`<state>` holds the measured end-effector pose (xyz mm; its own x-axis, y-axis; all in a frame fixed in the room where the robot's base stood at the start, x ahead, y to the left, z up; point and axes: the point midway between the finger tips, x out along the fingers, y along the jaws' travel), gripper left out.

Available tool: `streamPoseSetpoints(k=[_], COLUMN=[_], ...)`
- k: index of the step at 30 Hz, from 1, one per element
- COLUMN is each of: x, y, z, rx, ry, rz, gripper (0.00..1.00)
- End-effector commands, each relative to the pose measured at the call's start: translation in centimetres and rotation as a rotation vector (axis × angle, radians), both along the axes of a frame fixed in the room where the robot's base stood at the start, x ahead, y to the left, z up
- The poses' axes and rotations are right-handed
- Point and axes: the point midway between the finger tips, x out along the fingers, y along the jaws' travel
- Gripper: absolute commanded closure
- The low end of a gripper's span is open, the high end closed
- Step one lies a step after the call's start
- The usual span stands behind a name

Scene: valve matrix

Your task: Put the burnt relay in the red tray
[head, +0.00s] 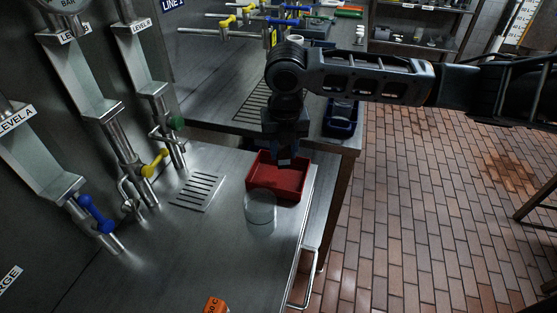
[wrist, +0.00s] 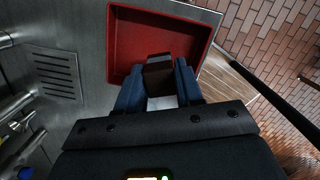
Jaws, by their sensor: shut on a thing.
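The red tray (head: 262,179) sits on the steel counter near its right edge, and it also shows in the wrist view (wrist: 120,45). My gripper (head: 287,157) points down over the tray in the head view. In the wrist view my gripper (wrist: 160,88) is shut on a small block, dark brown on top and pale below, which I take to be the burnt relay (wrist: 159,72). The relay is between the two blue fingers, over the tray's near part. How high it is above the tray floor I cannot tell. The tray floor that shows is empty.
A clear glass beaker (head: 260,207) stands just in front of the tray. A blue bin (head: 341,119) is beyond it. Pipes with coloured valve handles (head: 96,214) rise at the left. A slotted drain (head: 197,191) lies left of the tray. An orange object (head: 214,305) is at the front.

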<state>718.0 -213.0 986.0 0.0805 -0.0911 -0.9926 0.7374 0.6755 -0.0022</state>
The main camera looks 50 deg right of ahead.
Motion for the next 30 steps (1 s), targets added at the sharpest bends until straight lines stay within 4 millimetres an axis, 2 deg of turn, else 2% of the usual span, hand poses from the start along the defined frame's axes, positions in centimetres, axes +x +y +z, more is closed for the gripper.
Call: streamPoseSetpoints(k=[3, 8, 15, 26, 27, 30], x=[0.9, 1.1, 1.0, 1.0, 1.0, 1.0], y=[0.4, 0.4, 0.4, 0.4, 0.4, 0.4], z=[-0.6, -1.4, -4.4, -4.9, -4.9, -4.9], rx=[0.001, 0.001, 0.002, 0.0, 0.0, 0.0], ry=[0.001, 0.001, 0.0, 0.0, 0.0, 0.0], rz=[0.0, -0.001, -0.002, -0.001, -0.001, -0.001], gripper=[0.94, 0.94, 0.94, 0.94, 0.61, 0.52])
